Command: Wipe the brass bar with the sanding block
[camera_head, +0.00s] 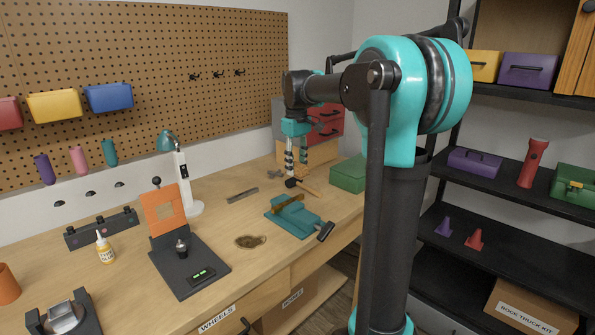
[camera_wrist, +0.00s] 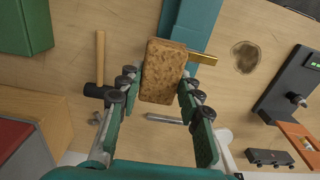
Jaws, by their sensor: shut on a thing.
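My gripper (camera_head: 296,170) hangs from the arm over the workbench, near the teal vise (camera_head: 296,218). In the wrist view, my gripper (camera_wrist: 158,88) is shut on the sanding block (camera_wrist: 163,68), a brown speckled block between its fingers. The brass bar (camera_wrist: 203,58) shows as a short gold length beside the block, lying across the teal vise (camera_wrist: 203,20). The block hides the rest of the bar in this view. I cannot tell whether block and bar touch.
A hammer (camera_wrist: 100,65) and a grey metal strip (camera_wrist: 165,119) lie on the bench nearby. A green box (camera_head: 349,174) stands right of the vise. A brown stain (camera_head: 250,241) and a black stand with an orange plate (camera_head: 163,210) are to its left.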

